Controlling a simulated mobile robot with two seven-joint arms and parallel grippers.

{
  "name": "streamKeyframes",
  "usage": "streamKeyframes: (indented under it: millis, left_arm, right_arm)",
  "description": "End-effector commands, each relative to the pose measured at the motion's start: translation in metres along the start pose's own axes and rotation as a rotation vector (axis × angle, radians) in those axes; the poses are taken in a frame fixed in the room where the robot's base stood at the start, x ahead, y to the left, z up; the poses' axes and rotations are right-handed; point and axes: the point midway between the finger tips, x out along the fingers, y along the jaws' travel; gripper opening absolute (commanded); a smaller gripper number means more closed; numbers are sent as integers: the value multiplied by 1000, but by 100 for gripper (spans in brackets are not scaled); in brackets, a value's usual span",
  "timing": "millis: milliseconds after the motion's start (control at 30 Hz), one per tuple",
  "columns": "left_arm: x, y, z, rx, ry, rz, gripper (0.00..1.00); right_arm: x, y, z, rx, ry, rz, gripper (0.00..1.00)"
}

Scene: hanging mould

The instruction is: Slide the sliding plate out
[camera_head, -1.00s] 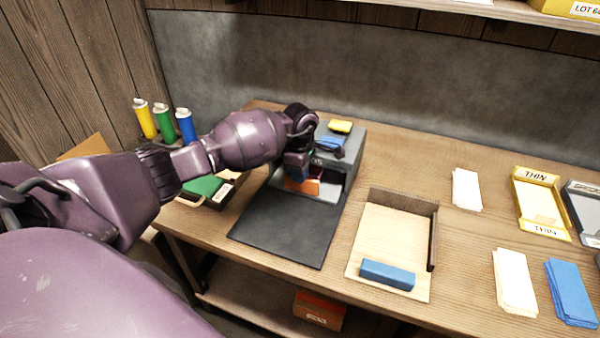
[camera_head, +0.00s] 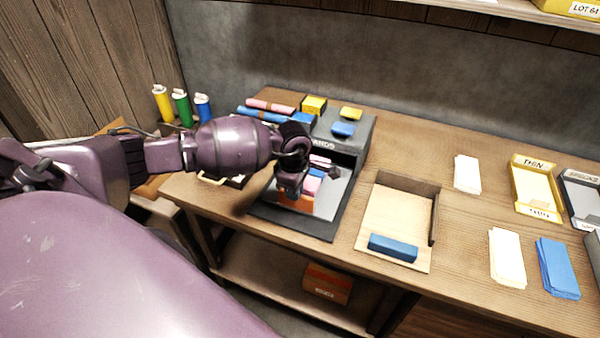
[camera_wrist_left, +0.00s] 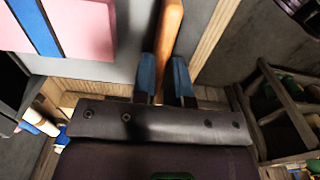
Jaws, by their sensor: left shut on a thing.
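The grey sliding plate (camera_head: 336,191) sticks out of the front opening of a dark grey box (camera_head: 345,130), over a black base (camera_head: 315,228). Pink and blue pieces (camera_head: 313,181) lie on the plate. They also show on the plate in the left wrist view (camera_wrist_left: 75,28). The plate has an orange front piece (camera_head: 300,206), seen as an orange bar (camera_wrist_left: 170,35) in the wrist view. My left gripper (camera_head: 290,188) is shut on that orange bar, one blue finger on each side (camera_wrist_left: 164,78). The arm hides part of the plate. My right gripper is not in view.
Yellow and blue blocks (camera_head: 343,129) sit on the box top. Pink and blue rolls (camera_head: 265,110) lie behind my arm. A wooden tray (camera_head: 393,215) with a blue bar (camera_head: 393,247) stands to the right. Three coloured canisters (camera_head: 182,107) stand at the left.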

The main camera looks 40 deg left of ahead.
Motion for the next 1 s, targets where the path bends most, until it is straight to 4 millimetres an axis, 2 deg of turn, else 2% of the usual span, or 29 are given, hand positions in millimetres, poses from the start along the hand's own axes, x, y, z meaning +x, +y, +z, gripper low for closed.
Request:
streamKeyframes:
  millis: [100,300,800,833,1000]
  left_arm:
    - [-3,-21,-1,1,1,-1,0]
    - [-2,-41,0,1,0,1,0]
    - [1,-49,0,1,1,-5,0]
    - [1,-50,0,1,1,-5,17]
    - [1,-49,0,0,1,-3,39]
  right_arm:
    - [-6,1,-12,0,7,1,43]
    - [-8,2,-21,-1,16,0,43]
    - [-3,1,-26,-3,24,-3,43]
    - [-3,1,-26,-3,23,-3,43]
    - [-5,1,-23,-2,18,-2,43]
